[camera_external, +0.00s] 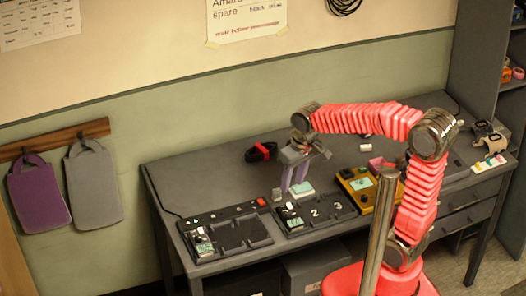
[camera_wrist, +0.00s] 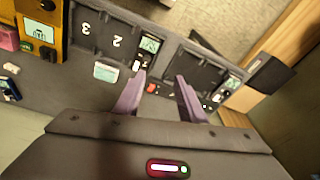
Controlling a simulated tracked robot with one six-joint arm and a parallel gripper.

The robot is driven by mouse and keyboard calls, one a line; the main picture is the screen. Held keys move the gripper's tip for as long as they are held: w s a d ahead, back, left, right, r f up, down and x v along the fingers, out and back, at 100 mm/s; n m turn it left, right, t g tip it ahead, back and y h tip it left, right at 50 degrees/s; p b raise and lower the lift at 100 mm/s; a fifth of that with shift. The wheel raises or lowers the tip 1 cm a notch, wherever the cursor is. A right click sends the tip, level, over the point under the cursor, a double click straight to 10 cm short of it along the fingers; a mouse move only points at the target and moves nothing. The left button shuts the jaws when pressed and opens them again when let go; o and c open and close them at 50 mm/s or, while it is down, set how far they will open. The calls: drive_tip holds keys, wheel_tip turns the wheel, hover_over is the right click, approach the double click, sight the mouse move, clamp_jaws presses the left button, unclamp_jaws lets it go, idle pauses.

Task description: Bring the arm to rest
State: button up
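My red arm reaches over the grey workbench (camera_external: 190,166) from its base at the lower right. My gripper (camera_external: 292,188) hangs above the bench by the middle black panel (camera_external: 345,207), its purple fingers pointing down. In the wrist view the fingers of my gripper (camera_wrist: 160,76) are apart, with nothing held between them. A small pale green-screened block (camera_external: 302,188) appears beside the fingers; it also shows in the wrist view (camera_wrist: 106,72). I cannot tell the height of the fingertips above the bench.
A left black panel (camera_external: 243,235) and a yellow device (camera_external: 382,203) flank the middle panel. A metal post (camera_external: 379,232) stands before the bench. A shelf (camera_external: 480,60) rises at right. The bench's back left is clear.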

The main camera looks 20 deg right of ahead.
drive_tip(key=s+d+r+m+t, duration=0.1)
drive_tip(key=s+d, duration=0.1)
drive_tip(key=d, duration=0.4)
drive_tip(key=s+d+r+m+t, duration=0.1)
drive_tip(key=s+d+r, duration=0.1)
drive_tip(key=d, duration=0.4)
drive_tip(key=s+d+r+m+t+h, duration=0.1)
drive_tip(key=s+d, duration=0.3)
drive_tip(key=d, duration=0.2)
drive_tip(key=shift+s+d+r+t, duration=0.15)
drive_tip(key=shift+s+r+t, duration=0.05)
drive_tip(key=shift+t, duration=0.1)
idle(1.8)
